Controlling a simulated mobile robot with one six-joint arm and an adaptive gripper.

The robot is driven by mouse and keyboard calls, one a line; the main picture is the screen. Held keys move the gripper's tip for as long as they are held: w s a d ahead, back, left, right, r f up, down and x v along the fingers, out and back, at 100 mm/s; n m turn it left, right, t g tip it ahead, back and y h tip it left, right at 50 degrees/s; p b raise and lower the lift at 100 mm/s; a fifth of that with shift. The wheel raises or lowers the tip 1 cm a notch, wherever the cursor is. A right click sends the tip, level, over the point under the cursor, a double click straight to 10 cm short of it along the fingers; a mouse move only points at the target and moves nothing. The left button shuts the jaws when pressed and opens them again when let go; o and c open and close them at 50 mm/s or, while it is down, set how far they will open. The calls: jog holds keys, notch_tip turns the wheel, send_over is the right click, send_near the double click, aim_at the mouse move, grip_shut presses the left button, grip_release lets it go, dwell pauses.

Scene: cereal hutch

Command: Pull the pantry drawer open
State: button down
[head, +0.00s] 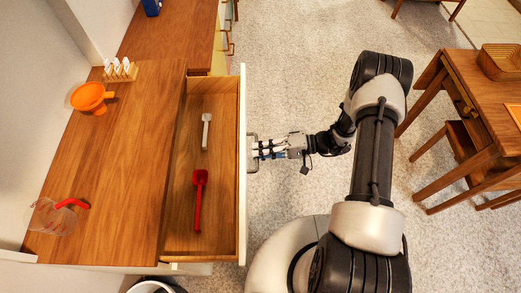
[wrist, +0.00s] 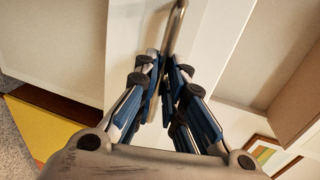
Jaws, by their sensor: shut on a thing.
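The pantry drawer (head: 185,240) is pulled out of the wooden hutch, so its inside shows in the head view. Its white front (head: 243,205) faces my arm. A grey and a red scoop lie inside it. My gripper (head: 258,153) is at the drawer's metal handle (head: 251,137), on the outer side of the front. In the wrist view my gripper (wrist: 165,75) has its blue fingers closed around the handle bar (wrist: 176,28). The fingers hide part of the bar.
On the counter (head: 125,175) are an orange funnel (head: 90,97), a small rack (head: 120,70) and a clear item with a red part (head: 60,212). A wooden table (head: 470,110) and stool stand at right.

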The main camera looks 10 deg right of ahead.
jog(key=c, duration=1.7)
grip_release()
jog(key=v, duration=1.2)
